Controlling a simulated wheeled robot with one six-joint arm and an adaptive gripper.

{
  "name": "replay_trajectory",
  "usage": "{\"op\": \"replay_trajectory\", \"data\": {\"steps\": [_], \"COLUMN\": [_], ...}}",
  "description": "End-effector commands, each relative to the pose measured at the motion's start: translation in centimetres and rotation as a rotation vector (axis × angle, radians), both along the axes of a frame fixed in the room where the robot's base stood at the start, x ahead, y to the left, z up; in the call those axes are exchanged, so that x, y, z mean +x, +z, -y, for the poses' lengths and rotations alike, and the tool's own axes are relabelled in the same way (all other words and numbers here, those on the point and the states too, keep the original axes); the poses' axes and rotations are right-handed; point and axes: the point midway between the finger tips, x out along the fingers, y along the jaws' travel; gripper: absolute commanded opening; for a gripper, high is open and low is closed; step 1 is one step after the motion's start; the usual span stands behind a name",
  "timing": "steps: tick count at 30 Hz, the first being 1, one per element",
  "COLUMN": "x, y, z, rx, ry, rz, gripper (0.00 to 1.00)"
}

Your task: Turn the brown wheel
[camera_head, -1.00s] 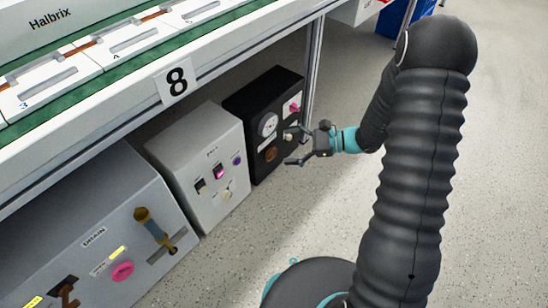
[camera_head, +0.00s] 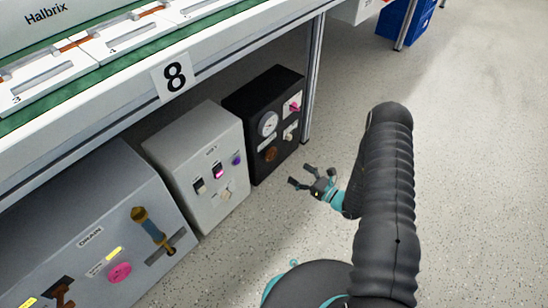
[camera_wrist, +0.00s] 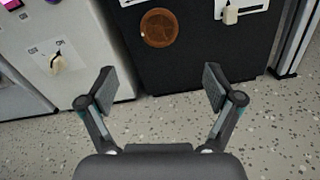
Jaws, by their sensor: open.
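The brown wheel (camera_head: 271,154) is a small round knob low on the front of the black box (camera_head: 250,112). In the wrist view the wheel (camera_wrist: 159,28) shows as a brown disc at the top, a little left of centre, above the gap between my fingers. My gripper (camera_head: 298,174) is open and empty, in front of the black box and a little lower than the wheel. In the wrist view the two fingers of my gripper (camera_wrist: 159,86) are spread wide and touch nothing. Nothing covers the wheel.
The black box also bears a gauge (camera_head: 267,124), a pink knob (camera_head: 295,107) and a cream switch (camera_head: 290,132). A white box (camera_head: 205,195) with switches stands to its left, then a grey box (camera_head: 100,235) with levers. A table leg (camera_head: 311,90) is right. Floor in front is clear.

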Motion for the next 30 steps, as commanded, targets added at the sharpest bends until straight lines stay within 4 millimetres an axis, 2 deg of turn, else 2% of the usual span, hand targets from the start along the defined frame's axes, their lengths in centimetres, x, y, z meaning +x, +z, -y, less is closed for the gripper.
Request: {"op": "replay_trajectory", "data": {"steps": [16, 22, 30], "x": [5.9, 7.2, 7.5], "y": [0.1, 0.1, 0.1], "z": [-7.9, -9.4, -9.7], "rx": [0.0, 0.0, 0.0], "ry": [0.005, 0.004, 0.002], "rz": [0.003, 0.003, 0.0], "gripper": [0.9, 0.9, 0.9]}}
